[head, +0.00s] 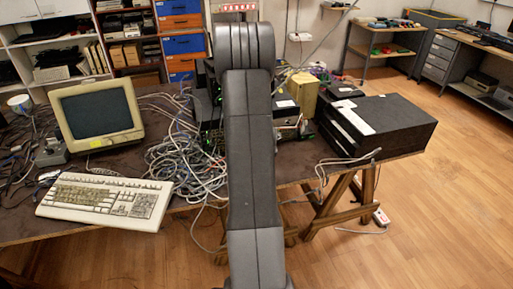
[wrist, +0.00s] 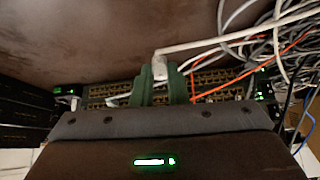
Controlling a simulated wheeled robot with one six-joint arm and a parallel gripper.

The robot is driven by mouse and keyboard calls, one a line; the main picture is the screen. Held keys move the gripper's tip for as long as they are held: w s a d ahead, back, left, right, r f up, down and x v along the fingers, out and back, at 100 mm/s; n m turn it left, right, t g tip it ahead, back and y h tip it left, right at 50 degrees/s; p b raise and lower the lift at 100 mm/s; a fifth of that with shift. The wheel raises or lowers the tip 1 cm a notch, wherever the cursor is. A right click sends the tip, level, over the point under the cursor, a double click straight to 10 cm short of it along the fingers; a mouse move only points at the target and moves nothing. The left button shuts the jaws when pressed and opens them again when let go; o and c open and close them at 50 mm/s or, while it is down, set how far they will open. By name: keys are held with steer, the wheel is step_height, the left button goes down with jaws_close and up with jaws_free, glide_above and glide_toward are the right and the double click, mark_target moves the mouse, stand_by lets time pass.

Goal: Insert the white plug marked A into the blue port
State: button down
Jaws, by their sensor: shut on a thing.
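In the wrist view the two green fingers of my gripper (wrist: 161,70) are closed on a white plug (wrist: 158,66). A white cable runs from the plug to the upper right. The plug is in front of a dark network panel (wrist: 215,77) with rows of brass-toned ports. I cannot make out a mark A on the plug. I cannot pick out a blue port, and whether the plug touches any port cannot be told. In the head view my own arm covers the middle of the table and hides the gripper and plug.
Tangled grey and white cables (head: 183,160) lie on the table left of my arm, near a keyboard (head: 105,200) and an old monitor (head: 99,112). A black box (head: 385,125) stands at right. An orange cable (wrist: 285,48) and loose cables crowd the wrist view's right side.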

steer(key=w+a+r+p, duration=0.4)
steer(key=w+a+r, duration=0.1)
steer(key=w+r, duration=0.6)
steer(key=w+a+r+n+y+p, duration=0.1)
steer(key=w+a+r+p, duration=0.3)
steer(key=w+r, duration=0.7)
step_height(320, 180, up, 4)
steer(key=shift+a+f+n, duration=0.2)
steer(key=shift+a+n, duration=0.1)
steer(key=shift+a, duration=0.75)
steer(key=c, duration=2)
jaws_free()
jaws_close()
steer(key=shift+w+a+r+p, duration=0.1)
steer(key=shift+w+a+p, duration=0.2)
steer(key=shift+w+p, duration=0.85)
